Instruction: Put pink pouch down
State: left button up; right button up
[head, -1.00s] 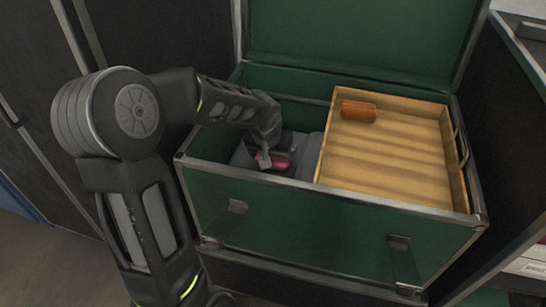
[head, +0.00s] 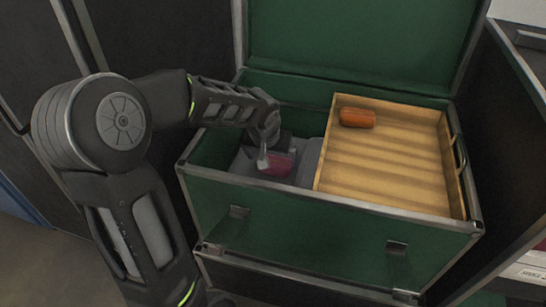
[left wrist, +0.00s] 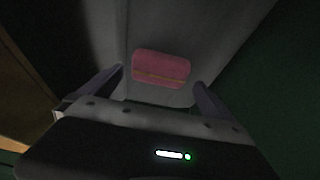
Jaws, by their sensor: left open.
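The pink pouch (head: 278,166) lies in the left part of the open green trunk (head: 320,222), on a grey surface. My left gripper (head: 270,158) reaches down into the trunk at the pouch and partly covers it in the head view. In the left wrist view the pouch (left wrist: 161,68) shows whole, with a yellowish line across it. The open fingers of my left gripper (left wrist: 159,80) stand either side of it, with a gap visible on both sides. My right gripper is not in view.
A wooden tray (head: 385,185) fills the right part of the trunk and holds an orange-brown rolled item (head: 357,118). The trunk's raised lid (head: 350,45) stands behind. Dark cases stand left and right. The trunk's metal-edged walls surround the left arm's reach.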

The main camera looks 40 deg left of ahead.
pick_arm(q)
jog(key=p+v, duration=0.2)
jog(key=v, duration=0.6)
jog(key=shift+p, duration=0.3)
